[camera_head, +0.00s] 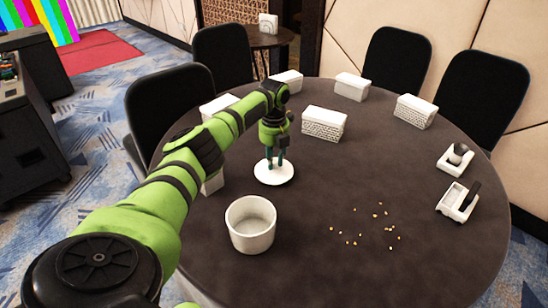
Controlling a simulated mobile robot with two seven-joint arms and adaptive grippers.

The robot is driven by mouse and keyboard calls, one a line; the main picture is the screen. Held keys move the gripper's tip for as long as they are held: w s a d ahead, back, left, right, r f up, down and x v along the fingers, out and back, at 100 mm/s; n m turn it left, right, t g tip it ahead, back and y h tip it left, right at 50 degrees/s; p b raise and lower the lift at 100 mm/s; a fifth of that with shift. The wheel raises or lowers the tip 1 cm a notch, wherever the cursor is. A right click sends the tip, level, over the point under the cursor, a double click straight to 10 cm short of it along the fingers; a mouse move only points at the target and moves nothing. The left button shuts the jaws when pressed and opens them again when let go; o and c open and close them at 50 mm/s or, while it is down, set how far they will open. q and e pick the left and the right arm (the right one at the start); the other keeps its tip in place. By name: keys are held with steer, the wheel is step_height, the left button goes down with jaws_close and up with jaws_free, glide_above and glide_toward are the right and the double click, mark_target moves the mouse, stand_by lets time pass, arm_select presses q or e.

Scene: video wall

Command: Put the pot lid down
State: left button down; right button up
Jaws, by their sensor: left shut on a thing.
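The pot lid (274,174) is a flat white disc near the middle-left of the dark round table. My left gripper (275,162) points down over it and is shut on it at the centre, where the fingers hide any knob. The lid looks level; I cannot tell whether it touches the table. The white pot (250,226) stands nearer the camera, just in front of the lid, open at the top and looking empty. My right gripper is not in view.
The round table (300,265) holds several white boxes, one being a patterned box (324,123) behind the lid. Small scattered bits (373,228) lie right of the pot. Two small white holders (456,200) stand at the right edge. Black chairs (484,95) surround the far side.

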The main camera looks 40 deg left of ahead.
mark_target(274, 161)
arm_select(q)
steer(key=shift+f, duration=0.1)
steer(key=c, duration=1.1)
jaws_free()
steer(key=shift+o, duration=0.2)
step_height(274, 161, up, 12)
